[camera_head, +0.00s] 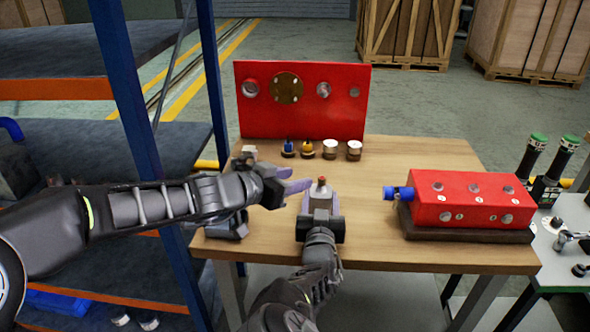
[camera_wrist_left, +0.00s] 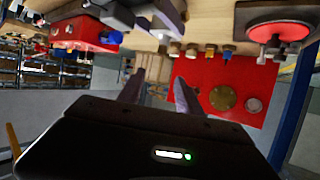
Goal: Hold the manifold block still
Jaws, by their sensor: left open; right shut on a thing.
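The red manifold block (camera_head: 472,200) sits on a dark base at the right of the wooden table, with a blue fitting (camera_head: 398,193) on its left end. It also shows at the upper left of the left wrist view (camera_wrist_left: 82,36). My right gripper (camera_head: 321,196) is at the table's middle, left of the block and apart from it. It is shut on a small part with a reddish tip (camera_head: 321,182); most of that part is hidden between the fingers. My left gripper (camera_head: 296,186) is open and empty, just left of the right one, apart from the block.
A red upright panel (camera_head: 305,120) with round ports stands at the table's back. Several small fittings (camera_head: 330,149) are lined up before it. A round red-topped device (camera_wrist_left: 280,32) shows in the left wrist view. Blue shelving posts (camera_head: 130,100) stand left. The table's front right is clear.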

